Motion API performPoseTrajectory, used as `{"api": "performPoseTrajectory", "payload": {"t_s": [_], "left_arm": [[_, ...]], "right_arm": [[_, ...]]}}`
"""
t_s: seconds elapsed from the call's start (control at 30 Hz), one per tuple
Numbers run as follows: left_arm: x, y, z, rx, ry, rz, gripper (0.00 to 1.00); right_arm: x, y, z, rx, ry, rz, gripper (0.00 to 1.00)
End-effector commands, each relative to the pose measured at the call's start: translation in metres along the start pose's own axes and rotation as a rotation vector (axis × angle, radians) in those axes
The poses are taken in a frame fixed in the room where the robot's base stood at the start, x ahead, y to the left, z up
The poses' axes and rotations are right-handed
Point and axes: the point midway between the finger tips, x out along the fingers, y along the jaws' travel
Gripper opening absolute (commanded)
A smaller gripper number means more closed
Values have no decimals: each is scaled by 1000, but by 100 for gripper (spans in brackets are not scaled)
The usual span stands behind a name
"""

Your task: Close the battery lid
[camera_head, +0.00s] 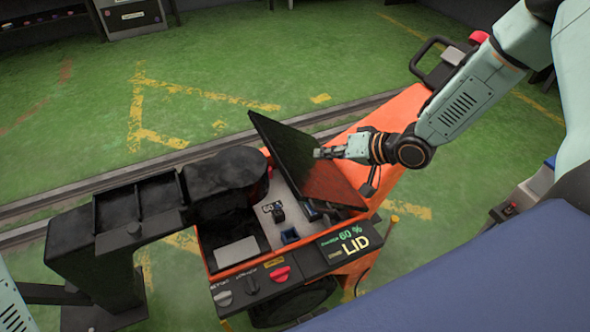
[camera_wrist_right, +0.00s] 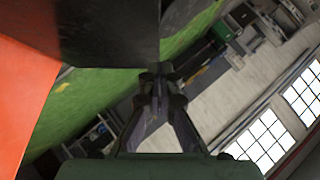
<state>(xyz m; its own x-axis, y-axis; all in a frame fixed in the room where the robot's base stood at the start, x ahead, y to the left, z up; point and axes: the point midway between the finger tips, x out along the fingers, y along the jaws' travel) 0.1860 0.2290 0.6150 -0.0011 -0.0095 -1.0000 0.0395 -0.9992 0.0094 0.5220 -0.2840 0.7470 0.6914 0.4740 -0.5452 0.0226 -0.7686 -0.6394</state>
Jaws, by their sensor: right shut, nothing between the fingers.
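The battery lid (camera_head: 300,165) is a dark flat panel on the orange vehicle (camera_head: 395,120). It stands tilted open above the battery compartment (camera_head: 282,226). My right gripper (camera_head: 322,153) is shut and empty, with its fingertips at the lid's outer, right-hand face; I cannot tell if they touch it. In the right wrist view the closed fingertips (camera_wrist_right: 160,75) are at the lower edge of a dark panel (camera_wrist_right: 105,30), which looks like the lid. My left gripper is out of view.
A red knob (camera_head: 280,274) is on the front panel. A black padded part (camera_head: 225,170) and a black frame (camera_head: 140,215) stand left of the compartment. A black handle (camera_head: 432,62) rises behind. The green floor (camera_head: 215,60) beyond is mostly clear.

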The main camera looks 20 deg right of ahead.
Motion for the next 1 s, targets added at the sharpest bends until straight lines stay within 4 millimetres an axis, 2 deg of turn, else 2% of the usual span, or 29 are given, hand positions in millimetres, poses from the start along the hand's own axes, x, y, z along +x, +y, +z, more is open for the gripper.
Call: {"api": "performPoseTrajectory", "payload": {"t_s": [0.03,0.43,0.5,0.7,1.0], "left_arm": [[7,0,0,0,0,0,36],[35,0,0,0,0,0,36],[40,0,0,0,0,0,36],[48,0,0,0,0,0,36],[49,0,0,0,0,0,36]], "right_arm": [[10,2,2,-4,-3,0,0],[71,1,1,-7,-5,-4,0],[78,2,11,-3,-7,-3,0],[92,1,24,-2,-3,-3,0],[94,0,27,-1,-1,-3,0]]}}
